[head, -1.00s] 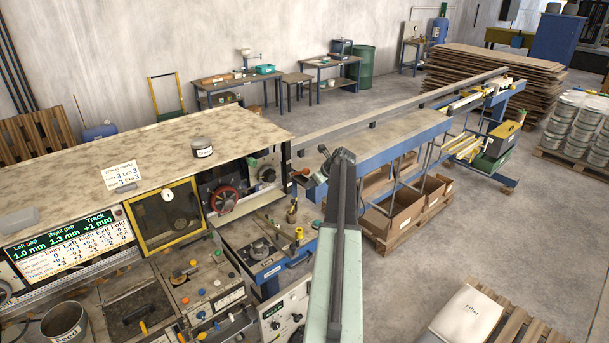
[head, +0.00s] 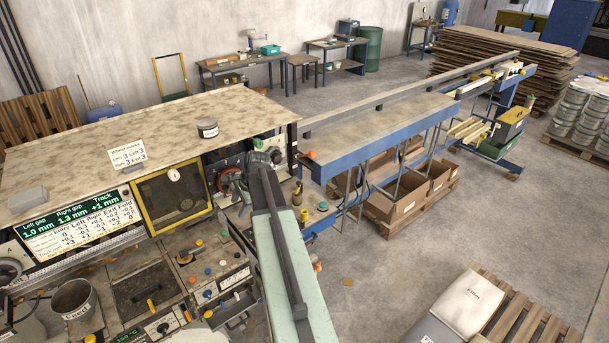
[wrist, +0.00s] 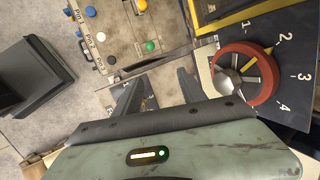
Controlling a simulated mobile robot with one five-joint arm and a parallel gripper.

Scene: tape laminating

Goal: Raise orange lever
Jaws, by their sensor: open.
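Small orange handles show on the machine in the head view: one on the dark plate (head: 152,290) and one near the front edge (head: 187,315). I cannot tell which is the orange lever. An orange knob (head: 318,266) also shows right of my arm. My gripper (head: 264,157) is in front of the machine's right end, near the red handwheel (head: 228,180). In the wrist view my gripper (wrist: 158,92) is open, with nothing clear between its fingers. The red wheel (wrist: 268,82) with a numbered dial is right of the fingers. No orange lever is clear there.
A panel with coloured knobs (wrist: 112,35) lies ahead of the fingers in the wrist view. A yellow-framed window (head: 172,205), a small can (head: 208,128) and a green readout (head: 65,222) are on the machine.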

